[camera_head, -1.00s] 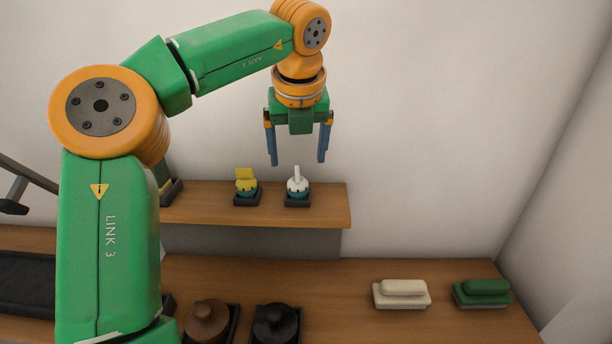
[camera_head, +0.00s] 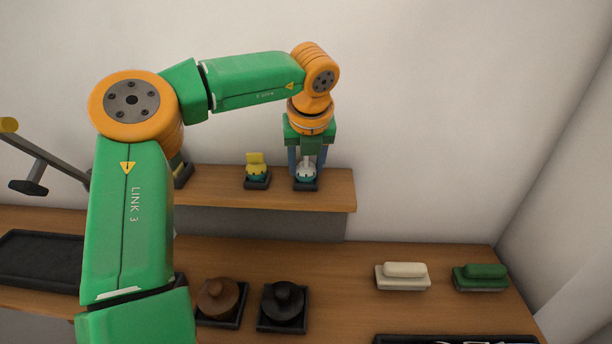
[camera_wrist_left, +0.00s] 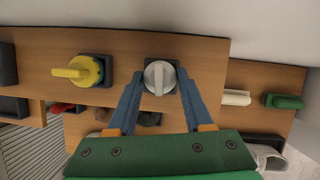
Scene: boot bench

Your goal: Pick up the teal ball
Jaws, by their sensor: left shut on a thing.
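A white-topped round thing with a teal lower part (camera_head: 306,174) sits in a small dark square holder on the raised wooden shelf. My left gripper (camera_head: 306,164) points down over it, one blue finger on each side, shut on it. In the left wrist view the white knob (camera_wrist_left: 160,77) stands between the fingertips; its teal part is hidden there. A similar yellow-topped thing with a teal lower part (camera_head: 256,173) stands just left in its own holder, and also shows in the wrist view (camera_wrist_left: 84,72). I see no plain teal ball. My right gripper is not in view.
The shelf (camera_head: 215,190) stands above a wooden bench (camera_head: 340,262). On the bench are a brown lidded round thing (camera_head: 217,298), a black one (camera_head: 284,301), a cream brush (camera_head: 403,276), a green brush (camera_head: 480,277) and a dark tray (camera_head: 40,262). The wall is close behind.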

